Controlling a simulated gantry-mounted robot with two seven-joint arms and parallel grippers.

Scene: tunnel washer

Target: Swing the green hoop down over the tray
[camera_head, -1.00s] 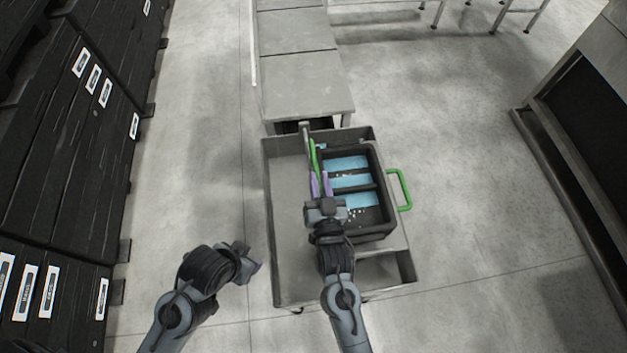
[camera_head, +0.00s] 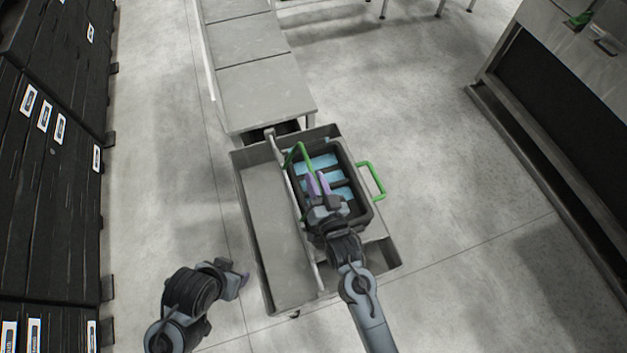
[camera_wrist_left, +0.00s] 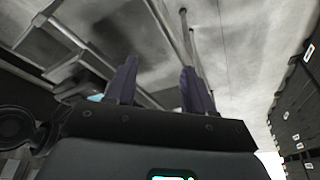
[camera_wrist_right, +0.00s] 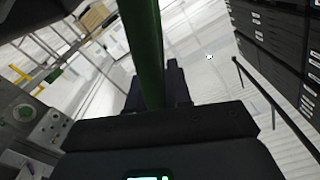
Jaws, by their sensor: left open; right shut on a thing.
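A black tray (camera_head: 361,214) with light blue compartments sits in the grey cart (camera_head: 262,215). The green hoop (camera_head: 304,150) rises at the tray's left side in the head view and leans in over the tray. My right gripper (camera_head: 317,184) is shut on the green hoop above the tray and hides part of the tray and hoop. In the right wrist view the green hoop (camera_wrist_right: 144,45) passes between the fingers. A second green hoop (camera_head: 374,180) sticks out from the tray's right side. My left gripper (camera_head: 240,280) is open and empty, left of the cart; its fingers show apart in the left wrist view (camera_wrist_left: 156,88).
A thin grey divider (camera_head: 291,200) stands in the cart left of the tray. A grey conveyor or bench (camera_head: 262,90) meets the cart's far end. Dark cabinets (camera_head: 45,180) line the left and a machine (camera_head: 560,90) stands right. Floor is free on both sides.

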